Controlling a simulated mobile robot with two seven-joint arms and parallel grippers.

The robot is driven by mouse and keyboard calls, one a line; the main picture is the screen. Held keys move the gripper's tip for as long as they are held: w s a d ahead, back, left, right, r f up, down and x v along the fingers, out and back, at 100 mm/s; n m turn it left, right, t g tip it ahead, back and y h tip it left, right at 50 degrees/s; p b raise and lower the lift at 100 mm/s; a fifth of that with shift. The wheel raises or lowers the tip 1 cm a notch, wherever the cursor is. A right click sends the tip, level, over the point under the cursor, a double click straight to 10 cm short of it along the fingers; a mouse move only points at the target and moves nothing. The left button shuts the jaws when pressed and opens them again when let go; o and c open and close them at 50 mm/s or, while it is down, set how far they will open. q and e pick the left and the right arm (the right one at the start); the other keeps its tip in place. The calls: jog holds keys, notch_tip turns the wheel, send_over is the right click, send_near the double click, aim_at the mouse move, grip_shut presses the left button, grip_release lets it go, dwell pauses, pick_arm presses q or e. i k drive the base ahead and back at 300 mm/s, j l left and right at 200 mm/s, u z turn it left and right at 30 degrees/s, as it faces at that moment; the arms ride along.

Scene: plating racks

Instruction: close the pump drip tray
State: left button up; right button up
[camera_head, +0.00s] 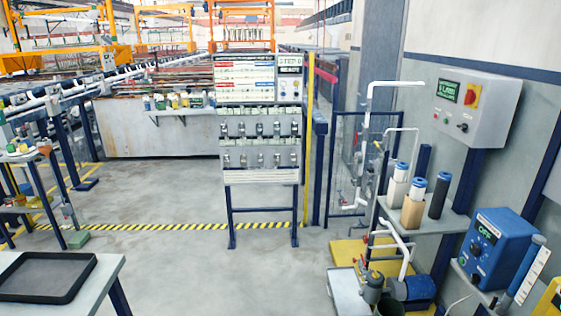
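The pump (373,287) stands low at the right, with a blue motor (418,288) beside it and white pipes (405,262) above. A light grey, shallow metal tray (345,291) sticks out at the pump's left and front side, and looks like a drip tray pulled out. Its lower part is cut off by the picture's bottom edge. A yellow base (346,252) lies behind and around the pump. Neither of my grippers is in view.
A table (112,272) with a black tray (45,276) stands at the left front. The floor (200,275) between it and the pump is clear. A blue OFF box (497,247) and a shelf with cylinders (424,217) are at right.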

aim_at(345, 284)
jog(key=i+j+u, duration=0.2)
jog(key=i, duration=1.4)
jog(key=i+z, duration=0.4)
jog(key=i+j+z, duration=0.15)
jog(key=z, duration=0.2)
jog(key=i+j+z, duration=0.25)
jog(key=i+z, duration=0.15)
jog(key=i+j+z, duration=0.25)
jog(key=z, duration=0.2)
jog(key=i+j+z, duration=0.15)
jog(key=j+z, duration=0.35)
jog(key=i+j+z, duration=0.1)
jog(key=j+z, duration=0.2)
jog(key=z, duration=0.15)
jog(key=j+z, duration=0.5)
jog(key=i+l, duration=0.05)
